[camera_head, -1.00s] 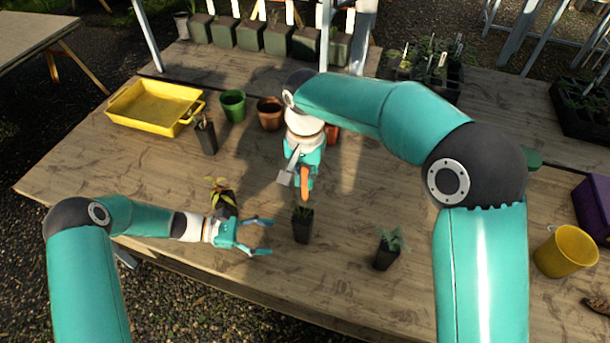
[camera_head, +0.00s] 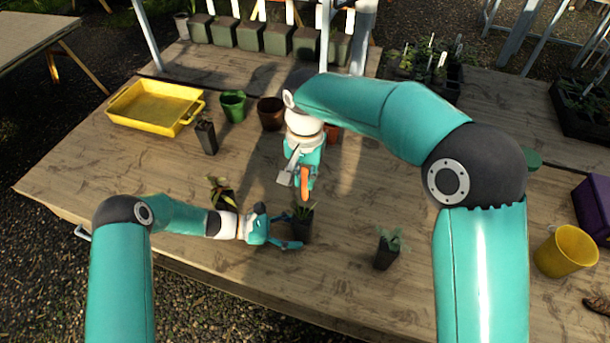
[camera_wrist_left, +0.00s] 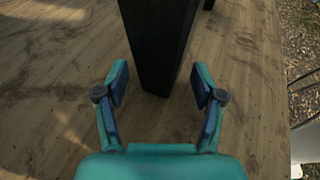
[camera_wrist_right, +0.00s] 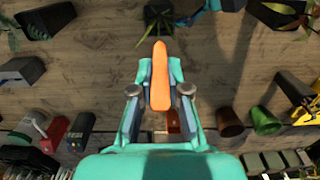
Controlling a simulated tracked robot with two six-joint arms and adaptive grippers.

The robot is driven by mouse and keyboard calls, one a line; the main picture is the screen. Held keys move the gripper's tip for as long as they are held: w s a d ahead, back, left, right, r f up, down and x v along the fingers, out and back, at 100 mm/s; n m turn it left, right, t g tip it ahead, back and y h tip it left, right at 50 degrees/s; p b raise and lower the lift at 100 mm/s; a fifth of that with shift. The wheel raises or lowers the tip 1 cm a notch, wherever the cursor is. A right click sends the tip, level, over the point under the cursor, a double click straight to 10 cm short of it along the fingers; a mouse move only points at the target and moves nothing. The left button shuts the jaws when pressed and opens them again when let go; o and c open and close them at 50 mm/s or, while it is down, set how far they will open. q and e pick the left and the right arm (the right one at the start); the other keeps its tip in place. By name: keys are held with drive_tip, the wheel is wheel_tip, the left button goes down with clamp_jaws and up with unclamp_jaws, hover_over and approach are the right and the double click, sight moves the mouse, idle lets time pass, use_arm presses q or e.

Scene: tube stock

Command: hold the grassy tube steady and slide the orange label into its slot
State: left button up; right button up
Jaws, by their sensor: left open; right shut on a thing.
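The grassy tube (camera_head: 304,225) is a black square pot with thin green leaves, standing upright on the table. In the left wrist view the black tube (camera_wrist_left: 160,45) stands ahead, between the line of the fingers. My left gripper (camera_head: 294,229) is open, with its fingertips at the tube's left side; in the head view I cannot tell whether they touch it. My right gripper (camera_wrist_right: 160,85) is shut on the orange label (camera_wrist_right: 160,75). The label (camera_head: 304,182) hangs above the table, behind the grassy tube. The slot is not visible.
A tube with yellowish leaves (camera_head: 222,193) stands behind my left wrist. Another planted tube (camera_head: 387,248) stands to the right. A dark tube (camera_head: 206,137), green pot (camera_head: 233,106), brown pot (camera_head: 270,113) and yellow tray (camera_head: 155,104) are farther back.

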use_arm(q)
drive_tip(key=shift+x, duration=0.8)
drive_tip(key=c, duration=0.6)
